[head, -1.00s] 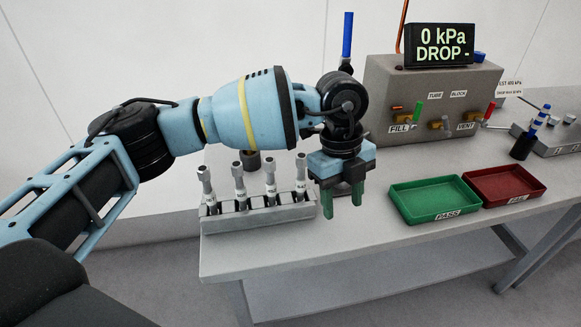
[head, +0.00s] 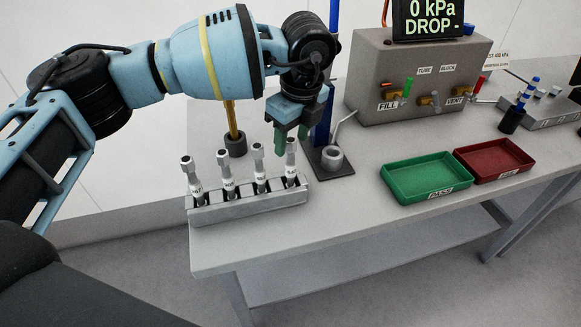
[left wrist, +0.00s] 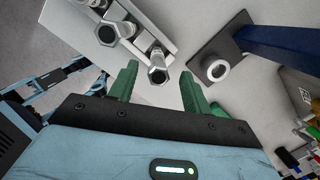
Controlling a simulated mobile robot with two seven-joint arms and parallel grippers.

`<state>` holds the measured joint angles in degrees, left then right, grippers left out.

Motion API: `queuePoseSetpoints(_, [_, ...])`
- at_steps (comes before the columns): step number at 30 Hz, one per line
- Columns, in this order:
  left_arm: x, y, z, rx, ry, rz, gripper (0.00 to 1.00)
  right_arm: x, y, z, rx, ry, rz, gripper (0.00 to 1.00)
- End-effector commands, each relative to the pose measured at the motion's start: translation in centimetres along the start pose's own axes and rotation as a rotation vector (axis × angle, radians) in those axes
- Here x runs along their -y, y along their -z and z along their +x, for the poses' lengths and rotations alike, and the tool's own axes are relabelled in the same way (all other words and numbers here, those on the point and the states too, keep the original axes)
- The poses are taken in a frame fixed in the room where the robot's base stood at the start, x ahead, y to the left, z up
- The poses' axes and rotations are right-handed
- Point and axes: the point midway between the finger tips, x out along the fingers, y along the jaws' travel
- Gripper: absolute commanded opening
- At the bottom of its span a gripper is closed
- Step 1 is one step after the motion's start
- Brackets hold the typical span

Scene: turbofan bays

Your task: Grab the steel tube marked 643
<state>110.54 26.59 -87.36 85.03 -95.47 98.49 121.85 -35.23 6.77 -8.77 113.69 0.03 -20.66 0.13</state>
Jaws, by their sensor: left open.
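Several steel tubes with white labels stand in a grey rack (head: 250,208) at the front left of the bench. The labels are too small to read, so I cannot tell which tube is marked 643. The rightmost tube (head: 291,163) is nearest my left gripper (head: 292,142), whose green fingers point down just above and behind it. In the left wrist view, the left gripper (left wrist: 158,88) is open, and a tube's hex top (left wrist: 157,74) shows between and beyond the fingertips, apart from them. Other tube tops lie to the upper left there. My right gripper is not in view.
A green PASS tray (head: 436,192), a red FAIL tray (head: 510,172) and a grey gauge box (head: 370,75) are further right.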

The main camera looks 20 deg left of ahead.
Motion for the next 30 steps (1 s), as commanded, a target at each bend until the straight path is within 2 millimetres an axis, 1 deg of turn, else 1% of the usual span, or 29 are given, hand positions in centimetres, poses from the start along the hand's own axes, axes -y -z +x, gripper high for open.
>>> queuePoseSetpoints(6, [-0.3,0.5,2.9,0.000,-0.002,0.001,0.49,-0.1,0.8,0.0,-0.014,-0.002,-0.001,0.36])
queuePoseSetpoints(10, [-0.2,0.4,4.5,-0.001,-0.002,0.000,0.49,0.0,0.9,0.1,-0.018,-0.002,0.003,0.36])
queuePoseSetpoints(13, [-0.2,0.4,4.9,-0.001,-0.002,0.000,0.49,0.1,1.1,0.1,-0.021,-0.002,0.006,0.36])
queuePoseSetpoints(19, [-0.2,0.4,4.9,0.000,-0.001,0.001,0.49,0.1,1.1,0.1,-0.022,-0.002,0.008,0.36])
queuePoseSetpoints(20, [-0.2,0.4,4.9,0.000,-0.001,0.001,0.47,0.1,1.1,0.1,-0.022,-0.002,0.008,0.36])
queuePoseSetpoints(30, [-0.2,0.4,4.9,0.000,-0.001,0.001,0.03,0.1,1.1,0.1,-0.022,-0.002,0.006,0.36])
